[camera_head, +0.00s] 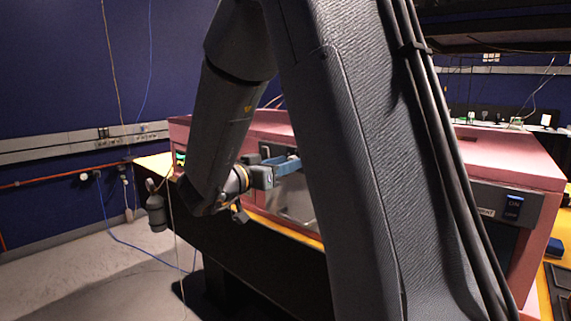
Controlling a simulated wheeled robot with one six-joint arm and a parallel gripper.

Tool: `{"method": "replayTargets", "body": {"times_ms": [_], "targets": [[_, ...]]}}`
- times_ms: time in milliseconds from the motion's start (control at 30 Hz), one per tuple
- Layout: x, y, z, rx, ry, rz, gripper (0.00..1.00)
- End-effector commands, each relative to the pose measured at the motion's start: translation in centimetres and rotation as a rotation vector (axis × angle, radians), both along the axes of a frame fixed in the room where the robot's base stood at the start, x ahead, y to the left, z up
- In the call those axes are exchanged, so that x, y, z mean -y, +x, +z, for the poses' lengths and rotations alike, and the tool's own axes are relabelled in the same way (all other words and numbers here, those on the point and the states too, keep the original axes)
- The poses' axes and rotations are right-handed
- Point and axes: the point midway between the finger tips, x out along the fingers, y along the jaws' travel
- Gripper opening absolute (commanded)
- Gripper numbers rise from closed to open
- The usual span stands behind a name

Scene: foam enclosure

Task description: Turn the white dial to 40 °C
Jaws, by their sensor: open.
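The pink foam enclosure (510,155) stands on the bench behind my arm. My own arm covers much of its front. I cannot make out the white dial or any temperature marking in this view. My gripper (288,162) has blue fingers and points right, in front of the enclosure's face. It is open, and I see nothing between its fingers, though my arm's near link hides part of the area to its right. I cannot tell whether it touches anything.
The yellow bench edge (290,229) runs below. Loose cables hang at the left, over open grey floor (80,280).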

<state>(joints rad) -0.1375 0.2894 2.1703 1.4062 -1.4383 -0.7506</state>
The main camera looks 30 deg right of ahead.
Motion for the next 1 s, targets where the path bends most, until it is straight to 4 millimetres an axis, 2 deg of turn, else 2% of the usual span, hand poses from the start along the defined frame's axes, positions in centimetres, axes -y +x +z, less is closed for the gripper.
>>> {"method": "replayTargets", "body": {"times_ms": [67,100,300,333,667,1000], "targets": [[0.0,0.0,-0.01,0.0,0.0,0.0,0.4],[-0.01,-0.01,-0.01,0.0,0.0,0.0,0.37],[-0.02,-0.02,-0.01,0.0,0.0,0.0,0.03],[-0.02,-0.02,0.0,0.0,0.0,0.0,0.0],[-0.03,-0.01,-0.05,0.043,0.016,0.0,0.0],[-0.04,0.01,-0.1,0.263,0.096,0.0,0.0]]}}
